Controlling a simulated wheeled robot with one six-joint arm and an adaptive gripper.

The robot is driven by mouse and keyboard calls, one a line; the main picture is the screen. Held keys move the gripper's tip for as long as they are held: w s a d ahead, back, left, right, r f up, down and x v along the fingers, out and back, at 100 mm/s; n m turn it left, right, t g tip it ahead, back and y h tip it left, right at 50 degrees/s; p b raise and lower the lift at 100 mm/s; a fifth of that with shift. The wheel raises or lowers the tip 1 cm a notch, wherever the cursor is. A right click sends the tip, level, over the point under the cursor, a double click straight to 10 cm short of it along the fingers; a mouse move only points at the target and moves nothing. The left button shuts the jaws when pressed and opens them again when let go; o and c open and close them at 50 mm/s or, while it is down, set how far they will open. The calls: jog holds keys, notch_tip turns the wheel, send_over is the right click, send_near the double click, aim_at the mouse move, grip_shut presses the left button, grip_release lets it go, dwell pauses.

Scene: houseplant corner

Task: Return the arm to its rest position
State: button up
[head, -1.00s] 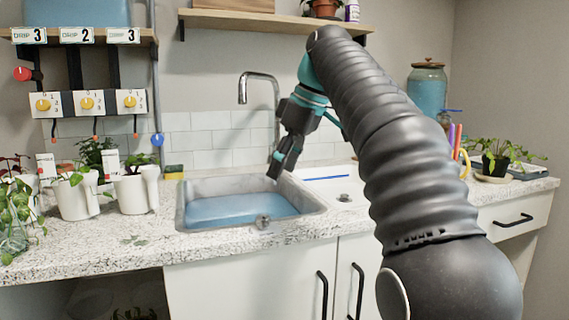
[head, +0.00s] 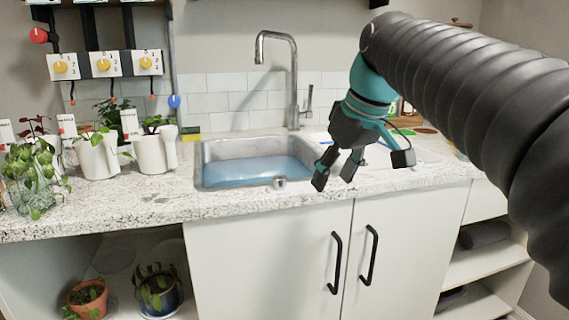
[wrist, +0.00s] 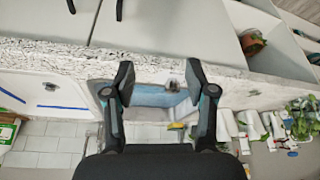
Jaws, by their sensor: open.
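My gripper (head: 337,171) is open and empty in the head view. It hangs in the air in front of the counter, at the right of the sink (head: 200,165). My black ribbed arm reaches in from the right. In the wrist view my gripper (wrist: 158,85) shows its two fingers spread apart, with nothing between them but the view of the counter edge and the sink's blue water (wrist: 158,98) beyond.
The speckled counter (head: 130,207) carries white pots (head: 155,155) at the left. A tall faucet (head: 293,75) stands behind the sink. Cabinet doors with black handles (head: 336,262) are below. Potted plants (head: 88,298) stand on the low shelf at the left.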

jog(key=s+d+f+m+t+h, duration=0.1)
jog(key=s+d+f+m, duration=0.2)
jog(key=s+f, duration=0.6)
jog(key=s+d+f+m+h, duration=0.1)
jog(key=s+d+f+m, duration=0.2)
jog(key=s+f, duration=0.5)
notch_tip(320, 180, down, 7)
jog(key=shift+s+d+r+m+t+h, duration=0.1)
jog(key=shift+s+d+m+t+h, duration=0.2)
jog(key=shift+s+d+t, duration=0.15)
